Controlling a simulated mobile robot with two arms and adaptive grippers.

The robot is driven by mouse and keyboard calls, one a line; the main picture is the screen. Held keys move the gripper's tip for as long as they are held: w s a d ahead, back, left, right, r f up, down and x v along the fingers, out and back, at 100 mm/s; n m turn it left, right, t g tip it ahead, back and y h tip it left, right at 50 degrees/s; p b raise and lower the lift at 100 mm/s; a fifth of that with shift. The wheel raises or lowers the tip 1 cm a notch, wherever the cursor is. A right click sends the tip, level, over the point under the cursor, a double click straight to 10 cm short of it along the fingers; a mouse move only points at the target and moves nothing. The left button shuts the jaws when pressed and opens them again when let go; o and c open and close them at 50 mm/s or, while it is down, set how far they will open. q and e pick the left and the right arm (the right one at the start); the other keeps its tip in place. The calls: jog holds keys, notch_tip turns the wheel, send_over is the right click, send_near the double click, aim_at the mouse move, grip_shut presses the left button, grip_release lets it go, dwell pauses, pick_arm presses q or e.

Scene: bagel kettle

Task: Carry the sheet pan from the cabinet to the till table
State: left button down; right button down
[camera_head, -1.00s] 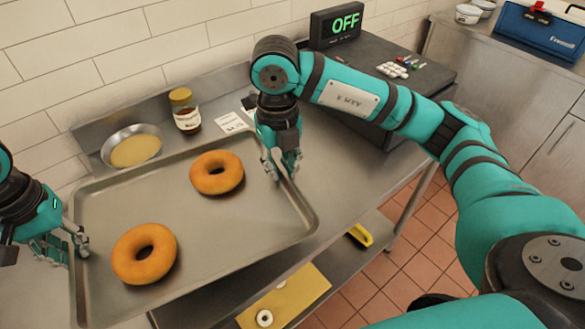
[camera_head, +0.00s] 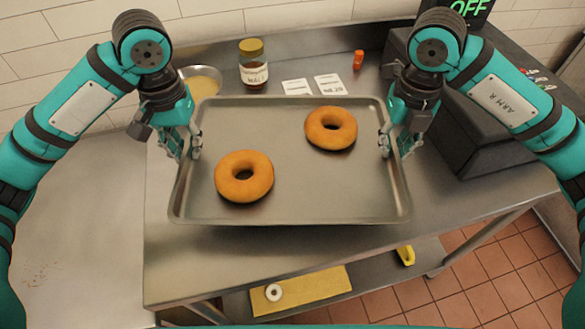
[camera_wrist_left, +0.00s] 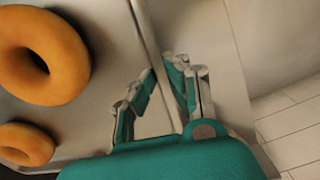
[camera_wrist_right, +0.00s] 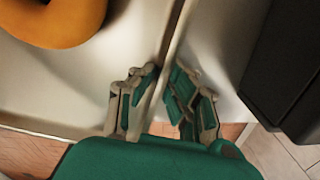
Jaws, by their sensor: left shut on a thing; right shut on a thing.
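The grey metal sheet pan (camera_head: 290,205) is in the middle of the head view, roughly level, over a steel table (camera_head: 200,265). Two bagels lie on it: one front left (camera_head: 244,176), one back right (camera_head: 331,128). My left gripper (camera_head: 190,150) is shut on the pan's left rim, and the rim shows between its fingers in the left wrist view (camera_wrist_left: 163,85). My right gripper (camera_head: 396,150) is shut on the right rim, also seen in the right wrist view (camera_wrist_right: 165,85). I cannot tell whether the pan touches the table.
A dark till (camera_head: 480,120) stands close on the right. A lower shelf holds a yellow board (camera_head: 300,290).

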aim_at(196, 163)
pick_arm(q)
jog(key=shift+d, duration=0.45)
pick_arm(e)
jog(key=shift+a, duration=0.35)
